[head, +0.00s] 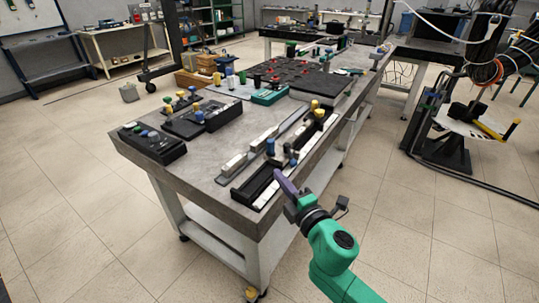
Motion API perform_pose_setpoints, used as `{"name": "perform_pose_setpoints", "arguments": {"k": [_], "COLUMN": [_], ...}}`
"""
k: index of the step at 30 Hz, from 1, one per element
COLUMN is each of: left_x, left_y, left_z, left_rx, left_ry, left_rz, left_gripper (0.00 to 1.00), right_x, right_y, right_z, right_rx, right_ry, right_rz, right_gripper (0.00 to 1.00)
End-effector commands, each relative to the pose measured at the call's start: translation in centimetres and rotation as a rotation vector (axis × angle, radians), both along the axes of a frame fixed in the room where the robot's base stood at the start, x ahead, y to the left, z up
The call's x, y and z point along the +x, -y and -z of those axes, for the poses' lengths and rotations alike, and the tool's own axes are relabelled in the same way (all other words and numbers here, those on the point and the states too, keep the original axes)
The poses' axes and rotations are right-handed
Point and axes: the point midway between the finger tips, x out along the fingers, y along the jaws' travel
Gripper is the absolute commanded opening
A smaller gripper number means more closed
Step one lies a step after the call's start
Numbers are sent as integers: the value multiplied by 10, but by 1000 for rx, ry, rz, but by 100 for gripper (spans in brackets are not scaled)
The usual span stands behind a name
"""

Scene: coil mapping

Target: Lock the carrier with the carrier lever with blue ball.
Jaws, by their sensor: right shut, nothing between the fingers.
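A long black carrier (247,194) with white strips lies along the front right edge of the table. A blue knob (270,146) stands upright at it, and a smaller dark blue knob (293,162) sits just to the right. I cannot tell for sure which is the ball of the carrier lever, and the lever's shaft is too small to make out. My right gripper (284,182) is shut and empty, with its purple fingers at the table's front right edge, just below the dark blue knob. It looks apart from both knobs. My left gripper is out of view.
The grey table (205,172) also holds a black box with knobs (152,143), a second black unit (201,119), a teal box (269,96) and a dark board (297,77). Yellow knobs (318,111) stand at the carrier's far end.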

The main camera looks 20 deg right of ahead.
Motion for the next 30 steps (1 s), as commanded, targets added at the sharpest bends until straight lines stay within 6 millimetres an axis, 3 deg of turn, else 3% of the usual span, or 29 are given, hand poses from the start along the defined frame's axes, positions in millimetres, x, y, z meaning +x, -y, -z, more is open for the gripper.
{"name": "perform_pose_setpoints", "arguments": {"k": [9,13,18,30], "left_x": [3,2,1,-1], "left_y": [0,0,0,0], "left_z": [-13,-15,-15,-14], "left_rx": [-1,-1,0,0], "left_ry": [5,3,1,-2], "left_rz": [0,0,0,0], "left_gripper": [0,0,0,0], "right_x": [71,90,102,106], "right_y": [-12,2,11,14], "right_z": [-3,-1,0,1], "right_rx": [4,2,4,4], "right_ry": [1,-1,-2,-3], "right_rz": [2,2,1,2], "right_gripper": [0,0,0,0]}}
